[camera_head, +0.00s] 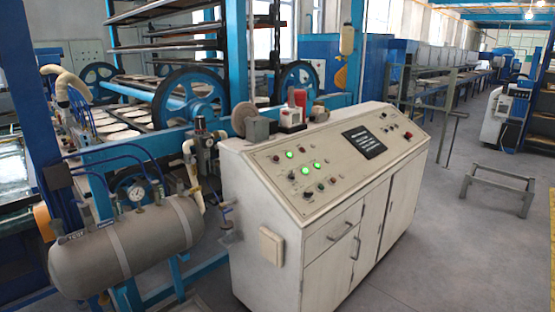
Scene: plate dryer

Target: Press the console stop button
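A cream console (262,200) stands in the middle of the head view, with a sloped control panel on top. Several green lights (303,167) glow on its left part. A larger red button (408,135) is at the panel's right end. A dark display with text (364,142) lies between these groups. The labels are too small to read, so I cannot tell which one is the stop button. Neither of my grippers is in view.
A grey tank (125,250) with a gauge and hoses stands left of the console. Blue machinery with wheels (190,97) is behind it. A red and white device (291,115) sits on the console's back edge. Floor right of the console is open, with a low metal frame (497,188).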

